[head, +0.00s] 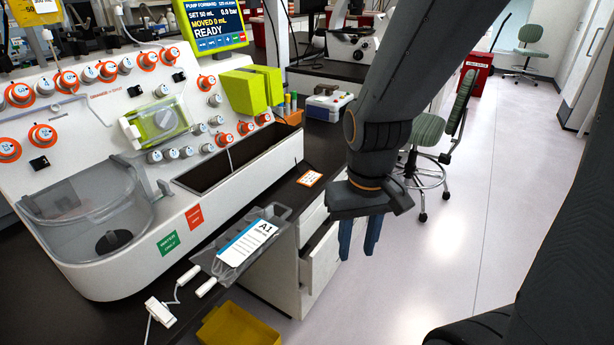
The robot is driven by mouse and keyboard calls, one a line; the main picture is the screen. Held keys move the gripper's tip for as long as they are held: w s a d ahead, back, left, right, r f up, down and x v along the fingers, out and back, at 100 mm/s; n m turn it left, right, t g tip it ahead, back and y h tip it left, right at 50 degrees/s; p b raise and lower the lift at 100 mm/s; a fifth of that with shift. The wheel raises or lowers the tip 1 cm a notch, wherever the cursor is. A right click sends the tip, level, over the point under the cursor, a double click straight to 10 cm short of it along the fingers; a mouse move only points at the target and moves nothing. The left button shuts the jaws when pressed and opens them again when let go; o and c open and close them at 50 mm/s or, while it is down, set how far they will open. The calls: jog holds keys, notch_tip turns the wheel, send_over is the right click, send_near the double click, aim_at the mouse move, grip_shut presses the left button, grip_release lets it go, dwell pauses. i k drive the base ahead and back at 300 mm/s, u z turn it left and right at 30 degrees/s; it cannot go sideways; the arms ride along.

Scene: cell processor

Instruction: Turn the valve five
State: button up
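The white cell processor (225,185) stands on the dark bench at the left, with many round valve knobs on its sloped face. Some have orange rings, such as the knobs at the far left (42,135), at upper middle (147,60) and at right (224,139). Others are plain white (106,70).
A clear bag labelled A1 (247,248) lies at the bench's front edge, with a white clamp (160,312) nearby. A yellow bin (238,328) is below. Drawers (320,262) stand under the bench.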

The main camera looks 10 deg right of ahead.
aim_at(70, 78)
jog(key=u, duration=0.5)
jog(key=k, duration=1.25)
jog(key=u, duration=0.7)
jog(key=i, duration=0.7)
jog(key=z, duration=0.2)
